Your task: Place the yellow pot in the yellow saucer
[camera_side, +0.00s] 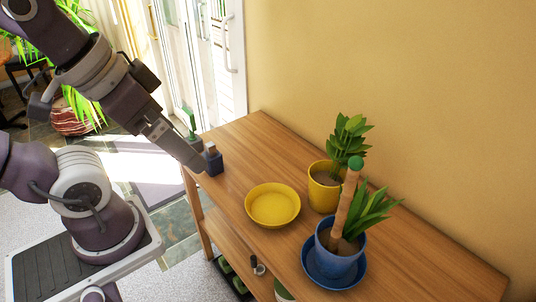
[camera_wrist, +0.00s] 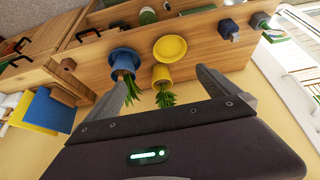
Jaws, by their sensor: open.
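The yellow pot (camera_side: 322,196) holds a leafy green plant and stands upright on the wooden table, behind and right of the yellow saucer (camera_side: 272,207). The saucer is empty and flat on the table, apart from the pot. My gripper (camera_side: 198,166) is above the table's left end, left of both, with nothing visible in it. In the wrist view, my gripper (camera_wrist: 168,80) has its fingers spread wide. The yellow pot (camera_wrist: 162,74) appears between them in the picture, at a distance, with the yellow saucer (camera_wrist: 170,47) beyond.
A blue pot (camera_side: 338,262) with a plant and a brown stake stands in a blue saucer (camera_side: 359,276), close to the yellow pot. A small dark blue item (camera_side: 213,165) stands near my gripper. A yellow wall (camera_side: 400,80) runs behind the table. The table's right end is clear.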

